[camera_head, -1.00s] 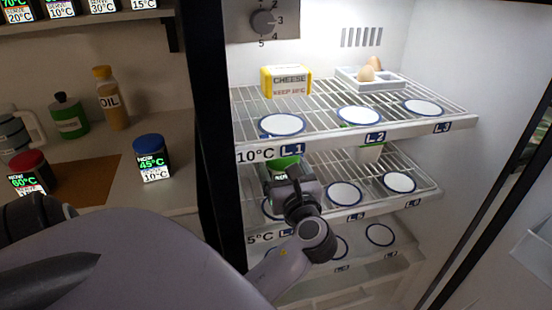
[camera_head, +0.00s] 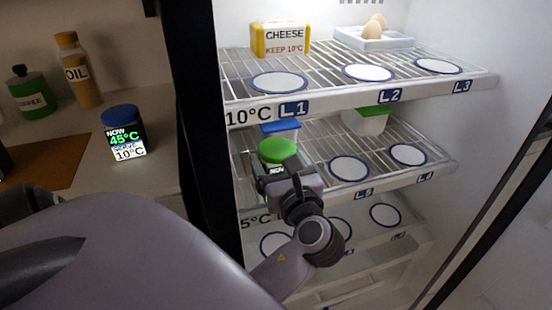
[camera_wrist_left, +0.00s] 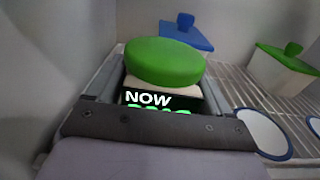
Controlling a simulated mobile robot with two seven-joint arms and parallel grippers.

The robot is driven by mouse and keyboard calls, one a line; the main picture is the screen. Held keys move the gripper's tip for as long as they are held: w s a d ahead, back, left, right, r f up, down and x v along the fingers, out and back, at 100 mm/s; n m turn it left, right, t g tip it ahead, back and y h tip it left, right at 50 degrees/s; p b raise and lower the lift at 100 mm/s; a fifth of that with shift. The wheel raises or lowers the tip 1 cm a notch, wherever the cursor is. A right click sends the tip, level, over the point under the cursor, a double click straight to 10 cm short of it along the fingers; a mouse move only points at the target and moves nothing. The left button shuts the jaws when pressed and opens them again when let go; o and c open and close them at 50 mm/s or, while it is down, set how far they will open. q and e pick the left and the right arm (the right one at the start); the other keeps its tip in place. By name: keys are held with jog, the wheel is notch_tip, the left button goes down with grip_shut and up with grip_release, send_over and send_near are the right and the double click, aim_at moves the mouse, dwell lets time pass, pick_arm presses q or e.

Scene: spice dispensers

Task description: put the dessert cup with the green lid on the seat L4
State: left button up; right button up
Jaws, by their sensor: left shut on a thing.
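My left gripper (camera_head: 277,176) is shut on the dessert cup with the green lid (camera_head: 277,151). It holds the cup upright at the left end of the fridge's middle shelf, below the L1 label. In the left wrist view the round green lid (camera_wrist_left: 165,60) sits between the fingers, with a dark "NOW" display below it. Seat L4 and its label are hidden behind the gripper and cup. I cannot tell whether the cup touches the shelf. My right gripper is not in view.
A blue-lidded container (camera_head: 281,127) stands behind the cup; a white green-lidded container (camera_head: 367,121) stands back right. Empty round seats (camera_head: 348,168) lie to the right. The top shelf edge (camera_head: 345,106) overhangs. A blue-lidded cup (camera_head: 123,134) stands on the counter.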

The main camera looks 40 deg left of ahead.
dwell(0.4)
pick_arm(q)
jog(key=o, duration=1)
jog(key=shift+f, duration=0.15)
jog(key=shift+o, duration=0.5)
